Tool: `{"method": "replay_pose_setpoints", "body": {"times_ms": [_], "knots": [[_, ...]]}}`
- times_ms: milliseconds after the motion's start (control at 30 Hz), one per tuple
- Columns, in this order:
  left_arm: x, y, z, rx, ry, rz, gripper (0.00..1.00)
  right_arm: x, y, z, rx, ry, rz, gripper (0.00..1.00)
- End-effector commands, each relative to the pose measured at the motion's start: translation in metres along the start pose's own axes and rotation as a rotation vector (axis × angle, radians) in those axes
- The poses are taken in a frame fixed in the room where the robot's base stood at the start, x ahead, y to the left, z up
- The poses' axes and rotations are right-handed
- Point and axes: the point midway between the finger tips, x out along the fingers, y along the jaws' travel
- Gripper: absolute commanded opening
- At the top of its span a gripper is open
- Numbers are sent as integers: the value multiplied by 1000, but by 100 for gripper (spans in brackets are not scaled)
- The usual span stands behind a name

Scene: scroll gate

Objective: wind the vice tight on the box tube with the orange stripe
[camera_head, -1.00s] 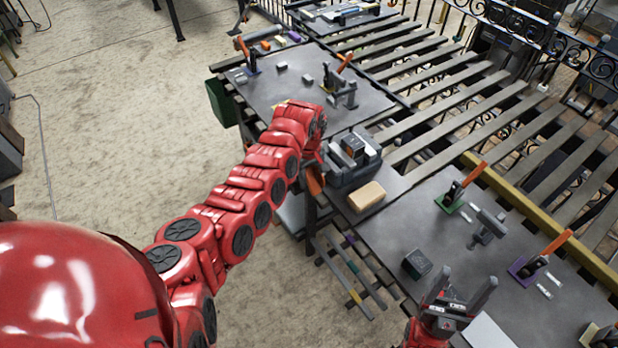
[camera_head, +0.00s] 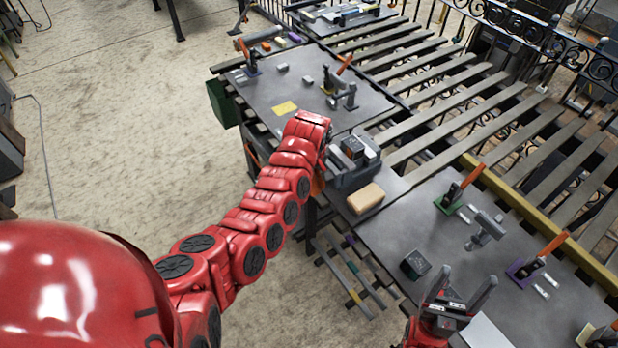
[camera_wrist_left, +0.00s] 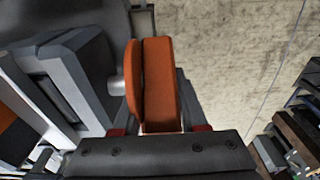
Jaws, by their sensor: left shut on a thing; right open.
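The grey vice (camera_head: 352,180) stands at the left edge of the near bench. A dark box tube (camera_head: 353,147) sits at its jaws. In the left wrist view the vice body (camera_wrist_left: 75,75) fills the left side, with an orange patch (camera_wrist_left: 18,140) beside it, likely the tube's stripe. My left gripper (camera_wrist_left: 158,130) is shut on the vice's orange handle (camera_wrist_left: 160,80), beside a short grey shaft. In the head view my own wrist hides most of this grip. My right gripper (camera_head: 460,292) is open and empty over the near bench.
A tan block (camera_head: 365,198) lies just in front of the vice. A dark box (camera_head: 415,264), a grey fixture (camera_head: 487,229) and orange-handled clamps (camera_head: 455,192) stand on the near bench. The far bench (camera_head: 285,85) holds a yellow sheet and small blocks.

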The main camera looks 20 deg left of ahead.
Motion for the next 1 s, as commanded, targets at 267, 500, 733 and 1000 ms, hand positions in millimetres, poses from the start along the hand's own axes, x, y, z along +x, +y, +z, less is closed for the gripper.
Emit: {"method": "replay_pose_setpoints", "body": {"times_ms": [267, 500, 733, 1000], "knots": [[-1, 2, 0, 2, 134, 4, 0, -1, 0, 0, 0, 0, 0, 72], [0, 2, -1, 4, 286, 4, 0, -19, -1, 3, 0, 0, 0, 72], [-1, 1, -2, 2, 420, 3, 0, -41, -2, 7, 0, 0, 0, 72], [-5, 1, -4, 1, 530, 3, 0, -61, -3, 10, 0, 0, 0, 72]]}}
